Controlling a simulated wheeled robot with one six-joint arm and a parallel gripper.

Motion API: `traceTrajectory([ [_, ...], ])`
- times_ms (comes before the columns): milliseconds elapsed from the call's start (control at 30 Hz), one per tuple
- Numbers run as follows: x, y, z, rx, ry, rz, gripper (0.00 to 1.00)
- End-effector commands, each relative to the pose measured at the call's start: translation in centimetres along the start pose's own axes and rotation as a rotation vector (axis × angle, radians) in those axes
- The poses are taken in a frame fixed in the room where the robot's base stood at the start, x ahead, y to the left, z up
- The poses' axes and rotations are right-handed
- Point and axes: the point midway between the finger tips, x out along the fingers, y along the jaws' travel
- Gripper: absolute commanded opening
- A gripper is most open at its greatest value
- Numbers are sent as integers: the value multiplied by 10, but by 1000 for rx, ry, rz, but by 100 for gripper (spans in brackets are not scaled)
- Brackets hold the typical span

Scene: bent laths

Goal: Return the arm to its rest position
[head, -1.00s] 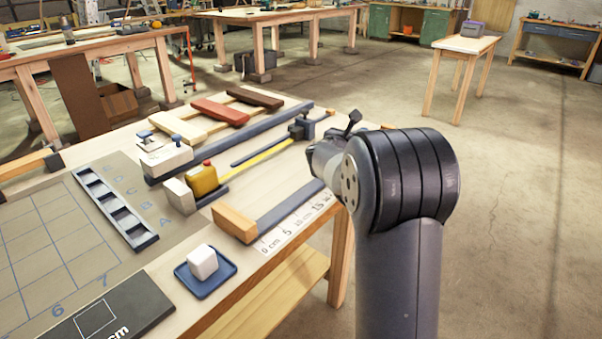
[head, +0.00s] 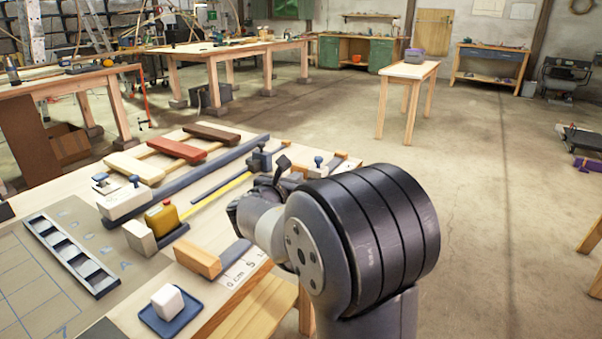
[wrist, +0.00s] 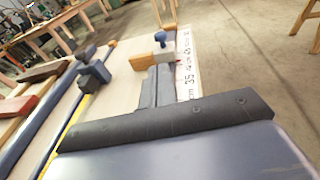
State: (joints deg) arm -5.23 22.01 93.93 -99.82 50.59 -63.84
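My arm stands at the right front of the bench in the head view, its large dark ringed joint (head: 375,225) near the camera. The pale wrist part (head: 258,212) reaches left over the bench edge, and the joint partly hides it. In the wrist view a dark bar with screws and a broad blue-grey surface fill the bottom. My gripper (wrist: 160,92) seems to be at the narrow grey pieces beyond that bar. I cannot separate its fingers from the grey lath behind, nor see anything held.
The bench carries a blue tray with a white cube (head: 168,302), a yellow container (head: 162,218), a slotted rack (head: 70,255), coloured wooden bars (head: 178,148) and a clamp block with a blue knob (wrist: 163,48). Open floor (head: 480,180) lies right of the bench.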

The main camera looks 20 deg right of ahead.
Motion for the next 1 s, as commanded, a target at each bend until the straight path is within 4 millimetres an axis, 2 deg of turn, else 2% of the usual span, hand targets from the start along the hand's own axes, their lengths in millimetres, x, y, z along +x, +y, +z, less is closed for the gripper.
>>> traceTrajectory([
  [200,-8,0,0,-1,0,0,0],
  [567,-2,0,-1,0,0,-2,0],
  [767,28,-1,-2,0,0,-4,0],
  [1000,76,-1,-2,0,0,-4,0],
])
